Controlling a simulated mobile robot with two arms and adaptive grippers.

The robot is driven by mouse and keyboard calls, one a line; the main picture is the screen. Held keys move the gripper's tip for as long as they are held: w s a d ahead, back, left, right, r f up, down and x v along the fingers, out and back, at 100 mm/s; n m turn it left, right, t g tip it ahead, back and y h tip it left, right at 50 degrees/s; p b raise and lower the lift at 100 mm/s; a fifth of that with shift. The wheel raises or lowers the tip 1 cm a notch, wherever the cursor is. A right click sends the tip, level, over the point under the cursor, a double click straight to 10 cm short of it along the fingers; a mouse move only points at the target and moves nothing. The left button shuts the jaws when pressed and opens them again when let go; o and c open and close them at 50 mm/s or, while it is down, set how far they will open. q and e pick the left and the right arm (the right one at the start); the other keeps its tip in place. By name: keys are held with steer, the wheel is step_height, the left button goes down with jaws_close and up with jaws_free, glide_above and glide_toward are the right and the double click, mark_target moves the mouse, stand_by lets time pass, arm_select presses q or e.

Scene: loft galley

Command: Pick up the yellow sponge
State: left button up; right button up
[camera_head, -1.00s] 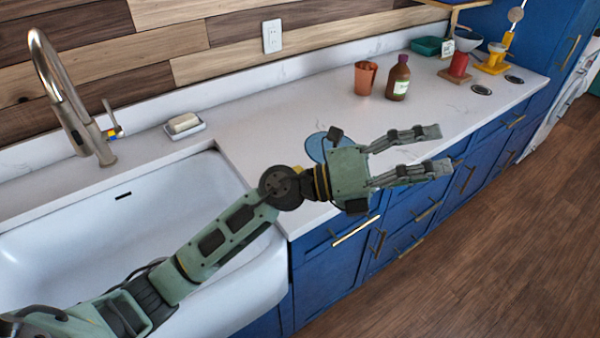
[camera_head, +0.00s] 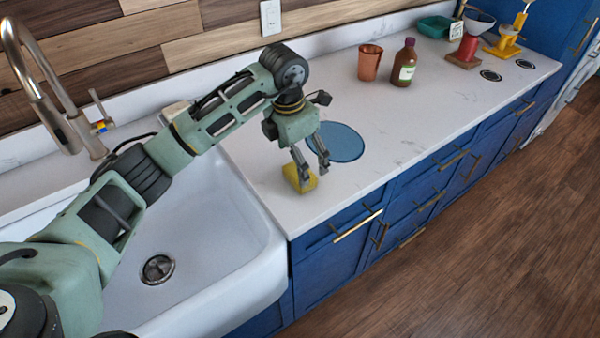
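The yellow sponge (camera_head: 292,178) is on the white countertop, near its front edge and just right of the sink. My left arm comes in from the left, and its gripper (camera_head: 314,172) points down at the sponge. The gripper's fingers are spread apart. One finger overlaps the sponge in the picture and hides part of it; the other is at its right. I cannot tell whether either finger touches it. My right gripper is not in view.
A flat blue disc (camera_head: 342,143) lies just right of the gripper. A copper cup (camera_head: 369,64) and a brown bottle (camera_head: 404,66) stand farther back. The white sink (camera_head: 215,240) and the faucet (camera_head: 72,110) are at the left. The counter's middle is clear.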

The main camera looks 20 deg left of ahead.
arm_select(q)
steer(key=f, duration=0.1)
steer(key=f+p, duration=0.1)
steer(key=f, duration=0.1)
steer(key=f+p, duration=0.1)
steer(key=shift+w+d+f, duration=0.2)
steer(key=shift+w+f, duration=0.1)
steer(key=shift+w, duration=0.05)
steer(key=shift+f, duration=0.4)
steer(key=shift+c, duration=0.2)
steer(key=c, duration=1)
